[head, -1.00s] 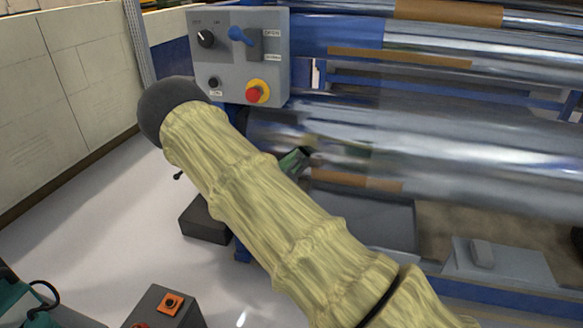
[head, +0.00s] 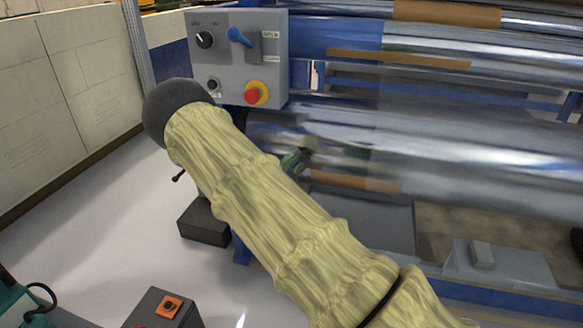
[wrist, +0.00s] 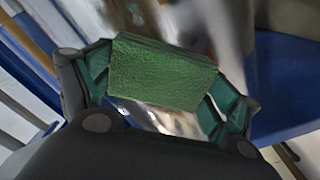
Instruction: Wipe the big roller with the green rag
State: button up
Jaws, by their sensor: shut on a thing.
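The green rag (wrist: 160,75) is a folded pad held between the two fingers of my gripper (wrist: 160,85) in the wrist view. My gripper is shut on it. In the head view only a small green part (head: 297,160) shows past my sleeved arm, close to the left end of the big roller. The big roller (head: 450,150) is a shiny silver cylinder lying across the right half of the head view. In the wrist view its reflective surface shows blurred behind the rag. I cannot tell whether the rag touches it.
A grey control box (head: 236,60) with knobs and a red button stands at the roller's left end. Thinner rollers (head: 470,45) lie above. A black block (head: 204,222) is on the pale floor. An orange-buttoned box (head: 165,308) stands at the front left.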

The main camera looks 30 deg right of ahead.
aim_at(322, 164)
jog(key=shift+w+d, duration=0.15)
jog(key=shift+d, duration=0.05)
dwell(0.3)
jog(key=shift+s+d, duration=0.5)
jog(key=shift+s, duration=0.2)
jog(key=shift+s+d, duration=0.5)
jog(key=shift+s, duration=0.15)
jog(key=shift+s+d+p, duration=0.3)
jog(key=shift+s+d, duration=0.95)
jog(key=shift+s+d+r, duration=0.1)
jog(key=shift+s+d, duration=1.05)
jog(key=shift+s, duration=0.2)
jog(key=shift+s+d, duration=1.1)
jog(key=shift+s, duration=0.2)
jog(key=shift+w+a, duration=0.1)
jog(key=shift+w+a, duration=1.15)
jog(key=shift+w+a+b, duration=0.35)
jog(key=shift+w+a, duration=0.5)
jog(key=shift+w, duration=0.25)
jog(key=shift+w+a+b, duration=0.35)
jog(key=shift+w+a, duration=0.55)
jog(key=shift+w, duration=0.2)
jog(key=shift+w+a+b, duration=0.35)
jog(key=shift+w+a, duration=0.5)
jog(key=shift+w, duration=0.25)
jog(key=shift+w+a, duration=0.55)
jog(key=shift+w, duration=0.25)
jog(key=shift+c, duration=0.4)
